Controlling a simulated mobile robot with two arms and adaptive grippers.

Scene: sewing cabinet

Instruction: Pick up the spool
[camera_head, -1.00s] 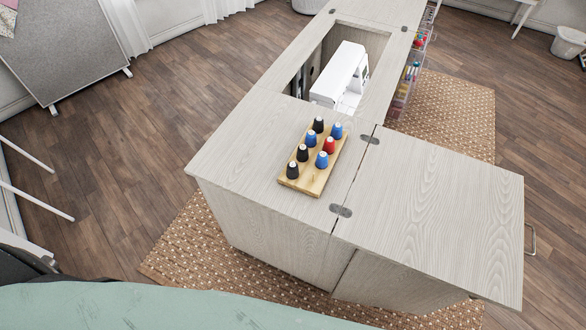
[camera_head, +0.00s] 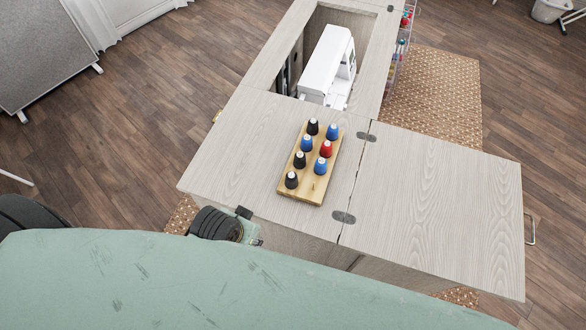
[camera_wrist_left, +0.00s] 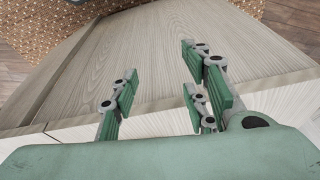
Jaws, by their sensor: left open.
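Several spools stand upright on a wooden rack (camera_head: 312,196) on the cabinet top, in the head view. They include black spools such as the front one (camera_head: 291,180), a red spool (camera_head: 326,149) and blue spools such as the front right one (camera_head: 320,166). An empty peg shows near the rack's front. My left gripper (camera_wrist_left: 160,98) is open and empty in the left wrist view, with the cabinet's wood surface beyond its fingers. In the head view, part of my left arm shows at the cabinet's front left edge, apart from the rack. No spool shows in the wrist view. My right gripper is not seen.
The cabinet top (camera_head: 230,160) is bare left of the rack. A hinged leaf (camera_head: 440,200) to the right is clear. A white sewing machine (camera_head: 326,66) sits in an opening behind. A wall of drawers or shelves with coloured items (camera_head: 397,60) stands beyond.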

